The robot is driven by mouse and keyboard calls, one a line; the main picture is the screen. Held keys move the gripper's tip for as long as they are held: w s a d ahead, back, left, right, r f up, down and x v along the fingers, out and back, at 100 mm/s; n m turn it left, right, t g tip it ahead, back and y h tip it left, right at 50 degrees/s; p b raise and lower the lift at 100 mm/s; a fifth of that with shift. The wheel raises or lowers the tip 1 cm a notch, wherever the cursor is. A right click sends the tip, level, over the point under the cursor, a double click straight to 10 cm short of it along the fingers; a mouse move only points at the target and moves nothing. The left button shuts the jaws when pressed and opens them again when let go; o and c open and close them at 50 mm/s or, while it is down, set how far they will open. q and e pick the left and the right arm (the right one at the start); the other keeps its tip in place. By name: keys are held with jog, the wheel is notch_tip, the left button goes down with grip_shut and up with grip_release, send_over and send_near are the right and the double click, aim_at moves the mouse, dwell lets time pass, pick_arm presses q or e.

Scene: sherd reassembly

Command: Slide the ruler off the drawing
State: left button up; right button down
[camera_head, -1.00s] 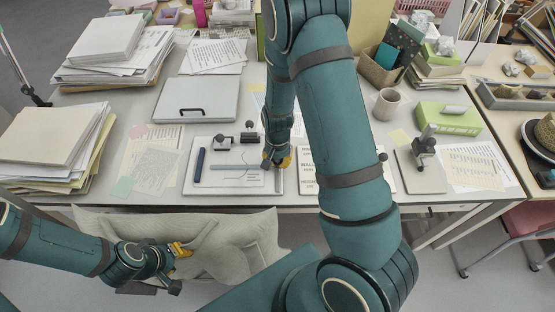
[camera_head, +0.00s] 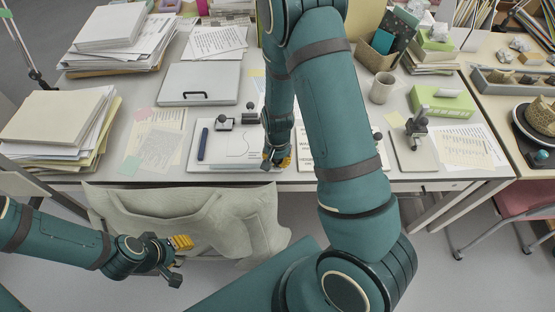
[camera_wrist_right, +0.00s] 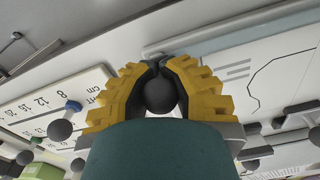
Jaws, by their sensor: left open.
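The drawing (camera_head: 235,148), a white sheet with a thin curved line, lies near the desk's front edge; it also shows at right in the right wrist view (camera_wrist_right: 285,72). My right gripper (camera_head: 276,160) is low at its right side. In the wrist view its yellow fingers close around a dark round knob (camera_wrist_right: 160,94). A pale blue-grey strip (camera_wrist_right: 235,38), seemingly the ruler, runs just beyond the fingertips; its joint to the knob is hidden. My left gripper (camera_head: 180,260) is open and empty in front of the desk, below its edge.
A dark blue pen (camera_head: 203,143) and knobbed weights (camera_head: 224,122) lie at the drawing. A printed centimetre scale (camera_wrist_right: 45,95) is left in the wrist view. Paper stacks (camera_head: 55,120), a grey case (camera_head: 200,83) and a mug (camera_head: 382,88) stand around.

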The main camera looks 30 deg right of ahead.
jog(key=shift+a+r, duration=0.1)
jog(key=c, duration=0.7)
grip_release()
jog(key=shift+s+a+r, duration=0.1)
jog(key=shift+s, duration=0.15)
jog(key=shift+w, duration=0.1)
notch_tip(320, 180, up, 12)
jog(key=shift+f, duration=0.1)
